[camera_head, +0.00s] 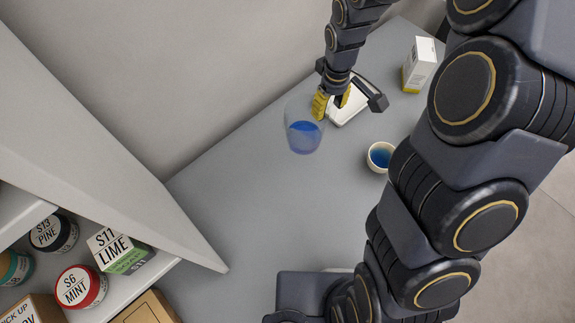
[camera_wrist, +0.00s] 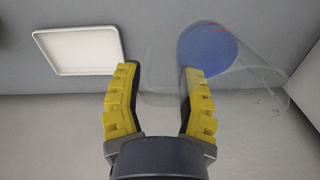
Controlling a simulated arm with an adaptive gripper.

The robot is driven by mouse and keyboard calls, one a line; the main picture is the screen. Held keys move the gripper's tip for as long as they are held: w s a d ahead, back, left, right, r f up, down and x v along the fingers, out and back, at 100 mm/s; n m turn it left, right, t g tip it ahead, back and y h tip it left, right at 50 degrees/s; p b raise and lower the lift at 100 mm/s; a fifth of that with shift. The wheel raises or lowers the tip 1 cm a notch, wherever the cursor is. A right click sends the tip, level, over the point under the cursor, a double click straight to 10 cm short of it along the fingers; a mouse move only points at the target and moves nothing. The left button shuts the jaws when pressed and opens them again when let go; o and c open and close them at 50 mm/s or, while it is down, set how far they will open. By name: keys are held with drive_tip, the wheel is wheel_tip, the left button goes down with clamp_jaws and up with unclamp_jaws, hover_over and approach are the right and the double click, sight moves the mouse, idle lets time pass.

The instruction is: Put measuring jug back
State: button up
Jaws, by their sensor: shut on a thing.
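The measuring jug (camera_head: 304,128) is clear, with blue liquid in its bottom. My gripper (camera_head: 331,103) is shut on it at its right side. In the wrist view the jug (camera_wrist: 250,83) lies to the right of my gripper (camera_wrist: 159,76), and its clear handle is between the yellow fingers. The jug looks close to upright in the head view. I cannot tell whether its base touches the counter. A small pale cup (camera_head: 372,157) with blue liquid stands to the right of the jug.
A white tray (camera_head: 354,104) lies on the grey counter (camera_head: 240,190) behind my gripper; the wrist view also shows it (camera_wrist: 40,52). A white and yellow box (camera_head: 419,64) stands at the back right. Shelves with labelled jars, including a red-lidded MINT jar (camera_head: 80,287), are at lower left. The counter's middle is clear.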

sight(305, 118)
drive_tip(key=shift+n, duration=0.7)
drive_tip(key=a, duration=0.1)
drive_tip(key=s+a, duration=0.1)
drive_tip(key=a, duration=0.1)
drive_tip(key=s+a, duration=0.1)
drive_tip(key=shift+a+f, duration=0.2)
drive_tip(key=shift+f, duration=0.2)
drive_tip(key=shift+a+f, duration=0.15)
drive_tip(key=shift+f, duration=3.8)
drive_tip(key=shift+f, duration=0.1)
drive_tip(key=o, duration=1)
